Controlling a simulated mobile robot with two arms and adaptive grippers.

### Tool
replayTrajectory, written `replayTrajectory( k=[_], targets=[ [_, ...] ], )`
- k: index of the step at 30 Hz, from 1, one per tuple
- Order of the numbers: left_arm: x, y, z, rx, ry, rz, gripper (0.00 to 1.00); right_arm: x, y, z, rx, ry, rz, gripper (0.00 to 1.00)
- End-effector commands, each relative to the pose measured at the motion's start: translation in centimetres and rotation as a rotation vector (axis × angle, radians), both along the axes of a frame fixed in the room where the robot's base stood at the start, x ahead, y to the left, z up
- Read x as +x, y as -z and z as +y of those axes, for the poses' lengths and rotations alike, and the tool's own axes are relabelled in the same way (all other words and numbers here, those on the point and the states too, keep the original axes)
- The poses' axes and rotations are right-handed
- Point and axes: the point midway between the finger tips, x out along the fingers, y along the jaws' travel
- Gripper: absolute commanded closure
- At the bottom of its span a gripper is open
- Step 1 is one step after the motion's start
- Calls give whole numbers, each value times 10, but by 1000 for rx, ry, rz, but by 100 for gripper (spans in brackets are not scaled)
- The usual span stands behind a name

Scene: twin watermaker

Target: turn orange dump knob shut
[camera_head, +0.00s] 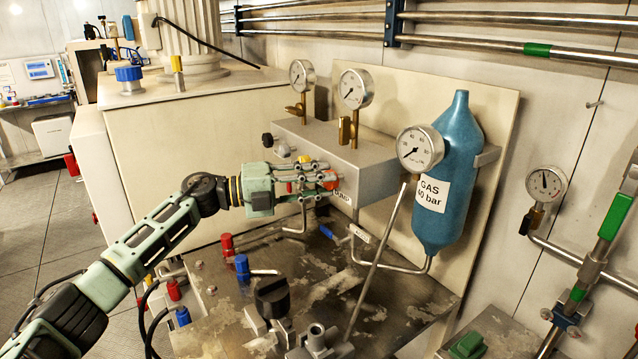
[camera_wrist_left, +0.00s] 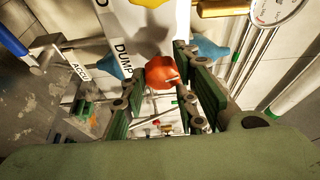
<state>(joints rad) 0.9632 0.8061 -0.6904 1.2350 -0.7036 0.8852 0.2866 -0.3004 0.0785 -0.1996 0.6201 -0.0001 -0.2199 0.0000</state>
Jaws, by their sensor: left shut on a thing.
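The orange dump knob (camera_wrist_left: 162,73) sits beside a white DUMP label (camera_wrist_left: 123,60) in the left wrist view. In the head view the knob (camera_head: 331,181) shows at the end of the grey manifold block (camera_head: 340,157), mostly covered by my fingers. My left gripper (camera_head: 325,180) reaches it from the left. In the left wrist view my left gripper (camera_wrist_left: 162,88) has a green-padded finger on each side of the knob and is shut on it. Finger contact is partly hidden. My right gripper does not show.
Pressure gauges (camera_head: 356,89) stand on the block. A blue gas bottle (camera_head: 447,175) with its gauge is to the right. Below are a black knob (camera_head: 272,297), a blue-handled ACCU valve (camera_head: 328,233) and a slanted grey rod (camera_head: 377,258). Red and blue fittings stand at the bench's left.

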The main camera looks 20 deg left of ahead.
Motion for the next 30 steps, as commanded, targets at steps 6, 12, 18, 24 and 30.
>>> replayTrajectory(
  k=[6, 12, 18, 24, 30],
  targets=[
    [-2, 9, -2, 131, 12, -78, 99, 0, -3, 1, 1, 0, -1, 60],
    [-2, 9, -2, 201, 12, -131, 99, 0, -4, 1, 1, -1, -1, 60],
    [-2, 9, -1, 233, 11, -156, 99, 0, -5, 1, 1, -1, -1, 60],
    [-2, 9, -1, 242, 11, -162, 99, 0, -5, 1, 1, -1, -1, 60],
    [-1, 9, -1, 242, 11, -161, 99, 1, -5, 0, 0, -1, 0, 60]
  ],
)
